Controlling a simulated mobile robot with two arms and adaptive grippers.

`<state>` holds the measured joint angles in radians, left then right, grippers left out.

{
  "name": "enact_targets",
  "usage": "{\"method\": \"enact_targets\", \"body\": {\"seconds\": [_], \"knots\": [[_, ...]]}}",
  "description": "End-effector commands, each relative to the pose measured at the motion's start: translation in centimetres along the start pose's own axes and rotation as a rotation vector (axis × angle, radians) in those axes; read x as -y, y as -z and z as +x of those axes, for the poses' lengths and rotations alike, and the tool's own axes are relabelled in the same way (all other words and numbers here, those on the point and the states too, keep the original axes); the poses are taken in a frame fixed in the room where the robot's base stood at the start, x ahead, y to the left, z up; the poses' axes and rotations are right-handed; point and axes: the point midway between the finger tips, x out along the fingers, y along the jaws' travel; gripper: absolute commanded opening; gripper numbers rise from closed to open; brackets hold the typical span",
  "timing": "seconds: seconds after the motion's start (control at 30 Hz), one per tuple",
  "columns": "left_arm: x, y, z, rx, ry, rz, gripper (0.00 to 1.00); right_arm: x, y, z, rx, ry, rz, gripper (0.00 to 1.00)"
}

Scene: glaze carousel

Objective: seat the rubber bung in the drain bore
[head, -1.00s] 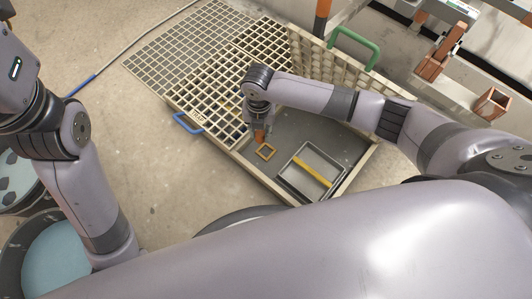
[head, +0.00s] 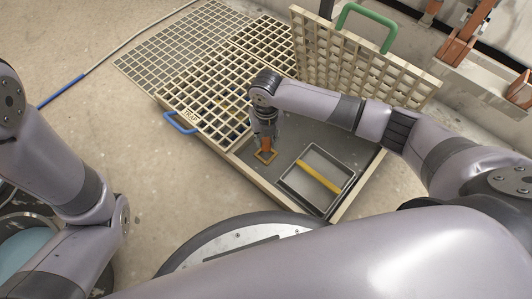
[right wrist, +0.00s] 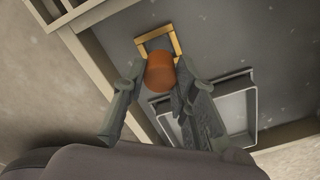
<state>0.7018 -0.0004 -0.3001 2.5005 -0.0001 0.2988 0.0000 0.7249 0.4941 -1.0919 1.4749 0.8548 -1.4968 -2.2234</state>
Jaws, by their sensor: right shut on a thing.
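My right gripper (head: 265,138) reaches down into the open pit and is shut on the orange-brown rubber bung (head: 266,147). In the right wrist view the bung (right wrist: 160,72) sits between the two fingertips (right wrist: 161,82). A yellow square frame (head: 272,156) lies on the grey pit floor; it also shows in the right wrist view (right wrist: 157,34). The bung overlaps the near side of the frame there; I cannot tell whether it touches anything below. No drain bore can be made out; the bung and fingers may hide it. My left gripper is out of view.
A grey tray (head: 291,184) with a yellow bar (head: 319,176) is in the pit, right of the bung. Beige grating (head: 205,105) with a blue handle (head: 180,124) lies to the left. A raised grating panel (head: 335,55) with a green handle (head: 386,38) stands behind.

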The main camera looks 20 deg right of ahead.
Motion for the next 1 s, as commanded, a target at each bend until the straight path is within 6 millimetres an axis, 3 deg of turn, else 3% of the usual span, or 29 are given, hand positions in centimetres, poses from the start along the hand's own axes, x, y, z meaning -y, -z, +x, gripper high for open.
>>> {"method": "enact_targets", "body": {"seconds": [0.2, 0.43, 0.83, 0.87, 1.0], "knots": [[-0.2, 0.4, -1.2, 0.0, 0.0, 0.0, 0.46, 0.0, 0.0, 1.6, 0.0, 0.0, 0.0, 0.0], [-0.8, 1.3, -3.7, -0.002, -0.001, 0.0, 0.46, 0.0, 0.0, 5.2, -0.001, 0.0, 0.0, 0.0], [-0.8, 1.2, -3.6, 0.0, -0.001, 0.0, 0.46, 0.0, 0.0, 5.3, 0.0, -0.001, 0.0, 0.0], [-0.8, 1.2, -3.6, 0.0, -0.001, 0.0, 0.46, 0.0, 0.0, 5.4, 0.0, -0.001, 0.0, 0.26], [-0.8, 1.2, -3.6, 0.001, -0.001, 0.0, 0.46, 0.0, 0.0, 5.4, 0.0, 0.0, 0.0, 0.36]]}}
